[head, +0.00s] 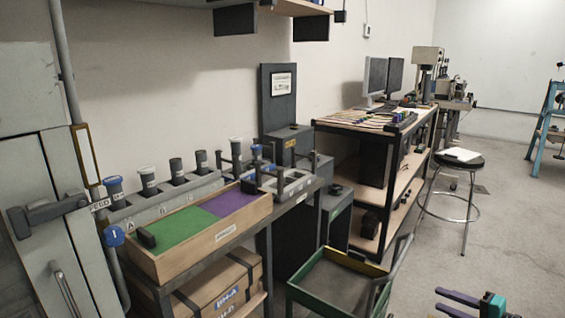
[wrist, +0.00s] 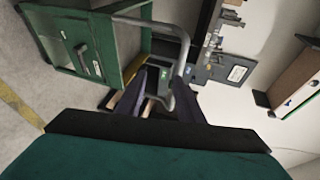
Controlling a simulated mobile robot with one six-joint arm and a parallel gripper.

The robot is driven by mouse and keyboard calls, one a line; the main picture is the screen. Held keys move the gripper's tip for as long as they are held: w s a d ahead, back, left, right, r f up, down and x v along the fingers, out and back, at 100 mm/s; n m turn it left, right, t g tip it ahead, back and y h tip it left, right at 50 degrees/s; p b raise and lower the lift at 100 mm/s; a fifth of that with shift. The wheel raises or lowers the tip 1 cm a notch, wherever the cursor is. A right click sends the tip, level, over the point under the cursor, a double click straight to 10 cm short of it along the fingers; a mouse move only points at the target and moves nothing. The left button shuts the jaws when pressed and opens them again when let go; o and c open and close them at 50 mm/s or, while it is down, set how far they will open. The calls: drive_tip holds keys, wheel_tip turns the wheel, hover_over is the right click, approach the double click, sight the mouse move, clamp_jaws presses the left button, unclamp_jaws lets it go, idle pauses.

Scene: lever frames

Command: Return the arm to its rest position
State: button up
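My gripper (head: 441,299) shows at the lower right edge of the head view, with purple fingers and a teal part behind them. It is over the open floor, to the right of the green cart. In the wrist view my gripper (wrist: 162,88) has its two dark purple fingers spread apart with nothing held between them. The rest of my arm is mostly out of the head view.
A green cart (head: 309,295) with a grey handle stands near my gripper; the cart (wrist: 111,27) also shows beyond the fingers. A workbench holds a wooden tray (head: 213,243) with green and purple sections. A stool (head: 458,161) and shelving (head: 378,131) stand behind.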

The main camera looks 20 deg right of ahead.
drive_tip(key=w+a+f+n+g+y+p, duration=0.1)
drive_tip(key=w+a+f+g+p, duration=0.15)
drive_tip(key=a+f, duration=0.55)
drive_tip(key=w+a+f+n+g+y+p, duration=0.15)
drive_tip(key=a+f+g, duration=0.3)
drive_tip(key=a, duration=0.65)
drive_tip(key=w+a+f+n+g+y+p, duration=0.1)
drive_tip(key=w+a+f+n+g+p, duration=0.15)
drive_tip(key=a+f, duration=0.6)
drive_tip(key=s+a+f+n+g+h+p, duration=0.1)
drive_tip(key=s+a+f+n+g+p, duration=0.15)
drive_tip(key=a, duration=0.45)
drive_tip(key=s+a+f+n+g+h+p, duration=0.1)
drive_tip(key=s+a+f+g, duration=0.25)
drive_tip(key=a, duration=0.25)
drive_tip(key=s+a+f+n+g+h+p, duration=0.3)
drive_tip(key=s+a+n+g+h+p, duration=0.1)
drive_tip(key=s, duration=0.9)
drive_tip(key=shift+a+n+h+p, duration=0.55)
drive_tip(key=shift+a+n+h, duration=0.35)
drive_tip(key=shift+a, duration=0.45)
drive_tip(key=shift+f, duration=0.1)
